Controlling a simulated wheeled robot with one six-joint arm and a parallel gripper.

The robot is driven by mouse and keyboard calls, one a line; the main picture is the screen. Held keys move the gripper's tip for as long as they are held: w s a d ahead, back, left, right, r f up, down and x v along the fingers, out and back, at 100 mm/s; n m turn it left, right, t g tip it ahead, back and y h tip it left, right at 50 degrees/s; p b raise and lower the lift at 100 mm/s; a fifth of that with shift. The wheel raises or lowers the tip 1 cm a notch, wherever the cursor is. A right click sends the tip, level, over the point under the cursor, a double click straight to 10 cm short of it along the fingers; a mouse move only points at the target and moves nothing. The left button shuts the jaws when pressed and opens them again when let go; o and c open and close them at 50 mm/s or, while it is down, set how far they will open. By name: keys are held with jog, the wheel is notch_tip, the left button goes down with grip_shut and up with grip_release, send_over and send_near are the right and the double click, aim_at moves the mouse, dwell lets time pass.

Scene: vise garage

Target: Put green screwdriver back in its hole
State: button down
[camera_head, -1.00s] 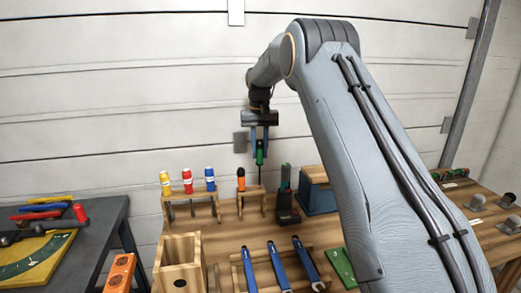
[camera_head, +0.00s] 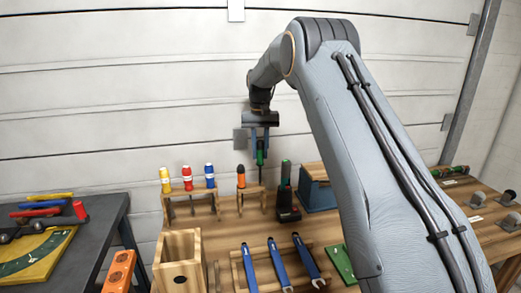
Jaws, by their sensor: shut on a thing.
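My gripper (camera_head: 260,137) points down and is shut on the green screwdriver (camera_head: 260,153). The screwdriver hangs upright, its green and black handle between the fingers and its thin shaft below. It is above the right part of the wooden screwdriver rack (camera_head: 206,203), just right of an orange and black screwdriver (camera_head: 241,176) that stands in the rack. Whether the shaft tip is in a hole or in front of or behind the rack, I cannot tell.
A black tool with a green top (camera_head: 286,190) and a blue box (camera_head: 318,187) stand right of the rack. Blue wrenches (camera_head: 280,264) lie in front, beside a wooden box (camera_head: 178,262). A dark table (camera_head: 100,225) is at left. My arm hides part of the bench.

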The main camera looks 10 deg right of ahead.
aim_at(260, 158)
jog(key=shift+f+b, duration=0.45)
jog(key=shift+f, duration=1.25)
jog(key=shift+f+b, duration=0.5)
jog(key=shift+f, duration=1)
jog(key=shift+f+b, duration=0.3)
jog(key=shift+f, duration=1)
jog(key=c, duration=1.4)
grip_release()
jog(key=shift+c, duration=0.2)
jog(key=shift+o, duration=0.4)
